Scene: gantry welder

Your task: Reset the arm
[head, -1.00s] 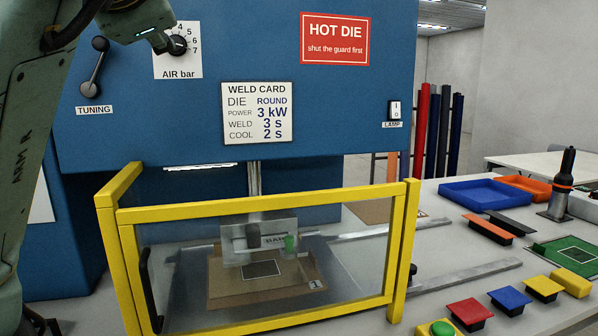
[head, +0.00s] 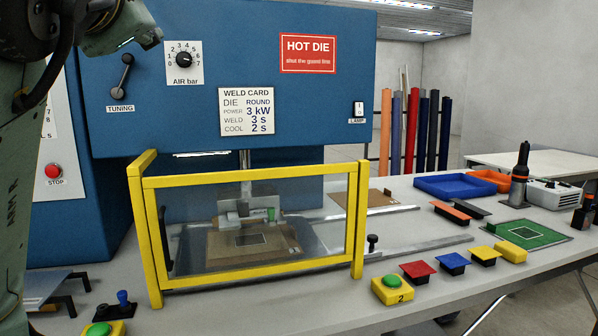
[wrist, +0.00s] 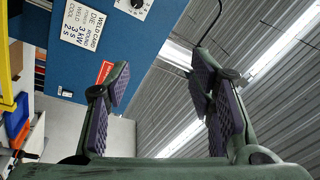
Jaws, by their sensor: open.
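My arm runs up the left edge of the head view, and part of my wrist shows at the top left beside the blue welder. In the wrist view my gripper (wrist: 165,105) has its two purple-padded fingers spread wide with nothing between them. It points up past the blue welder panel toward the ceiling. In the head view the blue welder (head: 270,40) stands behind a yellow-framed clear guard (head: 250,176). The AIR bar dial (head: 183,59) is to the right of my wrist and apart from it.
Colored blocks and a green button (head: 391,282) sit at the front right. A red STOP button (head: 53,170) is at left.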

